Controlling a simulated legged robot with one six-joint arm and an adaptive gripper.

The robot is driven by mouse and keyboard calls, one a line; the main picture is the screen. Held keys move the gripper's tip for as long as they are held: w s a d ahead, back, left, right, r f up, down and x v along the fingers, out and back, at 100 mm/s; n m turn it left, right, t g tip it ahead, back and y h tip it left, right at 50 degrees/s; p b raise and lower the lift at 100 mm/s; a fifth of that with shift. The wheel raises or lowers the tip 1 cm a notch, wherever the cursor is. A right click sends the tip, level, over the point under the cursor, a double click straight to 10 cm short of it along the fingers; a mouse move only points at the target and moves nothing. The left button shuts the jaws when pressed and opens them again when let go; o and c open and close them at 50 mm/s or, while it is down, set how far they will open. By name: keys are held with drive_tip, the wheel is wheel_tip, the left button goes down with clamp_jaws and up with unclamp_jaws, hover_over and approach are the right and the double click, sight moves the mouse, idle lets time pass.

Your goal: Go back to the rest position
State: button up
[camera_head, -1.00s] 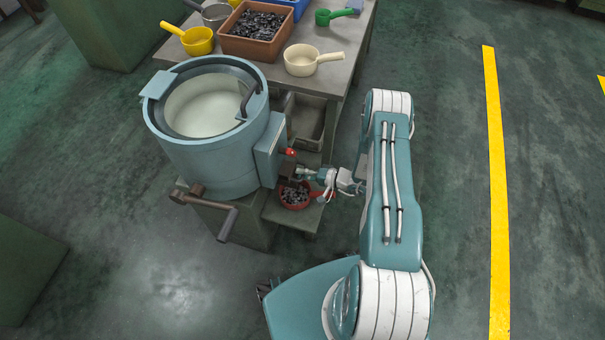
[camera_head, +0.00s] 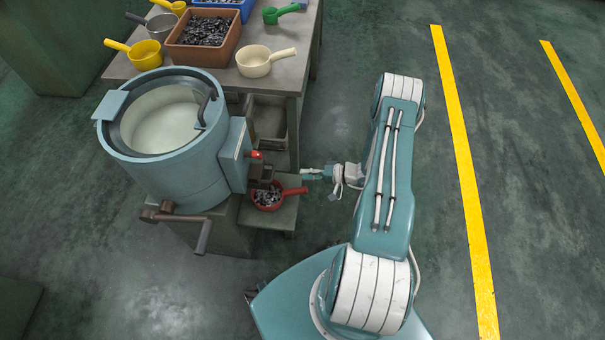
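My gripper (camera_head: 306,174) is at the end of my arm, just right of the blue-grey drum machine (camera_head: 175,180) and apart from it. It is small in the picture, and I cannot tell whether its fingers are open or shut. A red scoop (camera_head: 295,191) with dark metal parts in its bowl sits on the low shelf below the machine's spout, just below and left of my gripper. The gripper seems clear of the scoop's handle.
A work table (camera_head: 290,70) at the back holds a brown bin (camera_head: 206,57) of metal parts, a blue bin (camera_head: 245,8), and yellow, cream and green scoops. A crank handle (camera_head: 203,238) sticks out at the machine's front. Open floor lies right, with yellow lines (camera_head: 465,180).

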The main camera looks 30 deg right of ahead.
idle(0.3)
drive_tip(key=a+r+n+g+h, duration=0.2)
drive_tip(key=a+r+n+g, duration=0.15)
drive_tip(key=r, duration=1.05)
drive_tip(key=a+r+n+g+h, duration=0.1)
drive_tip(key=a+r+n+g, duration=0.3)
drive_tip(key=r, duration=1)
drive_tip(key=s+a+r+t+h, duration=0.2)
drive_tip(key=s+r+h, duration=0.2)
drive_tip(key=s+r, duration=0.4)
drive_tip(key=s+a+r+t+h, duration=0.2)
drive_tip(key=s+r+h, duration=0.3)
drive_tip(key=s+r, duration=0.4)
drive_tip(key=shift+s+a+r, duration=0.25)
drive_tip(key=shift+a+r, duration=0.3)
drive_tip(key=shift+r, duration=0.35)
